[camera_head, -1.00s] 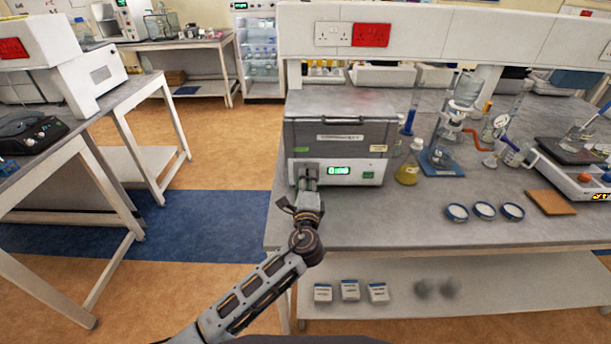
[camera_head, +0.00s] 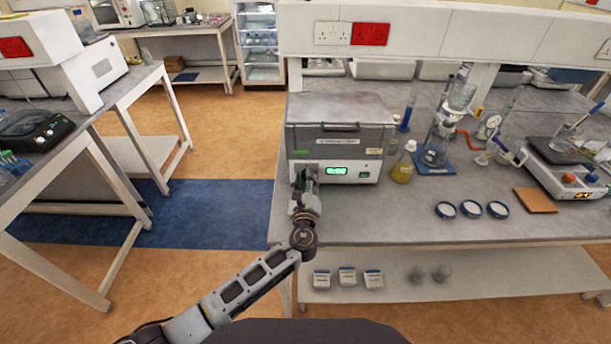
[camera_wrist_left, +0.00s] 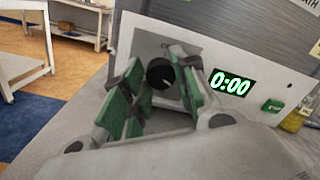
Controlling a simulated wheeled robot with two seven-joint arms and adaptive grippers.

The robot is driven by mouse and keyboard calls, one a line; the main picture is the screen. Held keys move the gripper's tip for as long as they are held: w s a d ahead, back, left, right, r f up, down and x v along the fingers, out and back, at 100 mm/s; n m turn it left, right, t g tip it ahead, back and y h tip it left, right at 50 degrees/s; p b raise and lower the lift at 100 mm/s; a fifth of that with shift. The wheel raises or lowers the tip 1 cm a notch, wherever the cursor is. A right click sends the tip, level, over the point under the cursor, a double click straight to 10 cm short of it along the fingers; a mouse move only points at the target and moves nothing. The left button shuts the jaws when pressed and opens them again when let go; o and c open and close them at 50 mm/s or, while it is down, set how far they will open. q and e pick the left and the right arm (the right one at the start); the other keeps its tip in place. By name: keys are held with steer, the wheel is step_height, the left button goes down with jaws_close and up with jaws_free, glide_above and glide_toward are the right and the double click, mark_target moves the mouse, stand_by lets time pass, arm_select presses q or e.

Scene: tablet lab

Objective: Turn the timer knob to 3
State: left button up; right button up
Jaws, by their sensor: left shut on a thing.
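The timer knob (camera_wrist_left: 160,73) is a round black dial on the pale front panel of a grey lidded machine (camera_head: 340,137). In the left wrist view the knob sits between the green-padded fingers of my left gripper (camera_wrist_left: 163,80), which is shut on it. In the head view my left gripper (camera_head: 305,178) reaches the left end of the panel and hides the knob. The knob's scale marks are too small to read. My right gripper is not in view.
A green button (camera_wrist_left: 273,106) is right of the display. A flask of yellow liquid (camera_head: 403,167) stands right of the machine. Several white-topped dishes, including one dish (camera_head: 446,210), lie near the bench front. The bench (camera_head: 365,220) is clear before the machine.

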arm_select(q)
steer(key=shift+m+p, duration=0.6)
steer(key=shift+m, duration=0.2)
steer(key=m+p, duration=0.2)
steer(key=m, duration=0.1)
steer(key=shift+d+p, duration=0.1)
steer(key=shift+p, duration=0.3)
steer(key=shift+m+p, duration=0.95)
steer(key=shift+m, duration=0.15)
steer(key=shift+f+m+h+p, duration=0.1)
steer(key=shift+m+h+p, duration=0.2)
steer(key=shift+m+p, duration=0.6)
steer(key=shift+m, duration=0.6)
steer(key=shift+s, duration=0.1)
steer(key=o, duration=1)
